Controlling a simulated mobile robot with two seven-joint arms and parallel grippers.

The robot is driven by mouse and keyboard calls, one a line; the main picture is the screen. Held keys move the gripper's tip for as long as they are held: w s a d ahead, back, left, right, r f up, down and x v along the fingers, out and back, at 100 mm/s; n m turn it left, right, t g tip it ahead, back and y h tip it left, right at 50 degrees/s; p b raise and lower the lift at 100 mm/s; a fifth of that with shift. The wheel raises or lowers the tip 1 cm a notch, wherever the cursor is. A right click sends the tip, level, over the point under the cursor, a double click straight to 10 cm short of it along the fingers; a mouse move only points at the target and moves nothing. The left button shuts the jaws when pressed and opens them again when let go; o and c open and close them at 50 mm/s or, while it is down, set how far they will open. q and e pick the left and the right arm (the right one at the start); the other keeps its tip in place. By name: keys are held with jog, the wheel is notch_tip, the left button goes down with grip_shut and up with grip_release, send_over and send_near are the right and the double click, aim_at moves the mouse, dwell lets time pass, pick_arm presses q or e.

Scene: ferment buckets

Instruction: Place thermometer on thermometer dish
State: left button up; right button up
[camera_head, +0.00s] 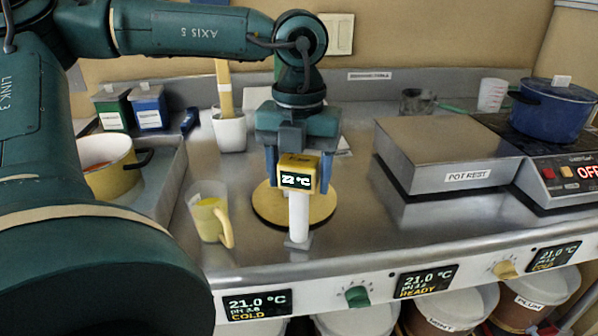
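The thermometer (298,181) has a yellow head with a lit display reading 22 °C and a white stem pointing down. It is upright, and its lower end meets a small grey piece (298,244) near the counter's front edge. My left gripper (298,172) comes from above, with one blue finger on each side of the yellow head. I cannot tell whether the fingers press on it. A round yellow-tan disc (265,205) lies on the counter behind the stem; whether it is the thermometer dish is unclear. My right gripper is not in view.
A yellow jug (209,213) stands left of the disc, and a white pot (229,131) with a wooden tool behind it. A yellow pot (108,165) is at the left. A box-shaped pot rest (450,155) and a blue pot (552,108) stand at the right. Displays line the front panel.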

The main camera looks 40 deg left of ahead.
pick_arm(q)
jog(key=shift+o, duration=1.3)
jog(key=shift+r, duration=0.1)
